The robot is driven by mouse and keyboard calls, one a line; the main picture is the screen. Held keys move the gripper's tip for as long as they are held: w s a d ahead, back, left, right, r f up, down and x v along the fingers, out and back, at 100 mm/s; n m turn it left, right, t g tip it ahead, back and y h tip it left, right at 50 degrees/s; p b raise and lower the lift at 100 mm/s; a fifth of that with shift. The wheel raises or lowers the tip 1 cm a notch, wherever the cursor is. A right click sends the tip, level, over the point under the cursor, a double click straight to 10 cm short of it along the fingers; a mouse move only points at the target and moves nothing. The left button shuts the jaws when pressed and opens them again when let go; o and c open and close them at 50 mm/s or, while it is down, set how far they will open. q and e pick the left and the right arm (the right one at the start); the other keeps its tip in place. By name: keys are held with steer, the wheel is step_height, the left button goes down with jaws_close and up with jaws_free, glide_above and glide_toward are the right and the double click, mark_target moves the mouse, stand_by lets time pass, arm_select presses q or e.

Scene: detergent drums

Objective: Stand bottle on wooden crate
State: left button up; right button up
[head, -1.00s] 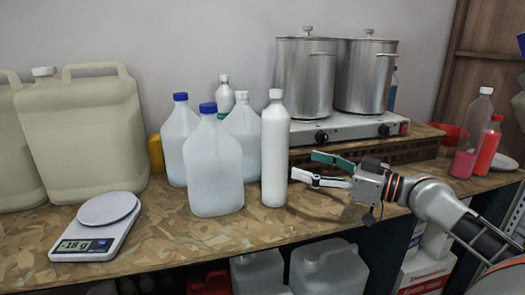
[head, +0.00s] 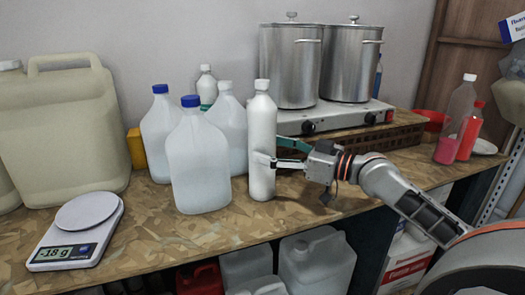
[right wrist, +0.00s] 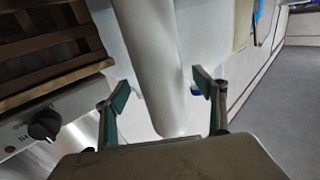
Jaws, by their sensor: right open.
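A tall white bottle (head: 262,140) with a white cap stands upright on the chipboard bench. My right gripper (head: 275,152) is open and low at the bottle's right side, one finger across its front and the other partly hidden behind it. In the right wrist view, the white bottle (right wrist: 152,65) lies between the spread fingers (right wrist: 160,95); whether they touch it I cannot tell. The brown slatted wooden crate (head: 405,136) is at the back right under a hot plate, and its slats show in the right wrist view (right wrist: 45,45). My left gripper is out of view.
Jugs with blue caps (head: 198,165) stand close left of the bottle. A hot plate (head: 345,117) with two steel pots (head: 292,65) sits on the crate. A scale (head: 78,230) is at front left. Red bottles (head: 470,130) are at far right.

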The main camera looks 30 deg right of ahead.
steer(key=shift+x, duration=1.4)
steer(key=c, duration=1.7)
steer(key=shift+r, duration=0.15)
jaws_close()
steer(key=shift+r, duration=0.1)
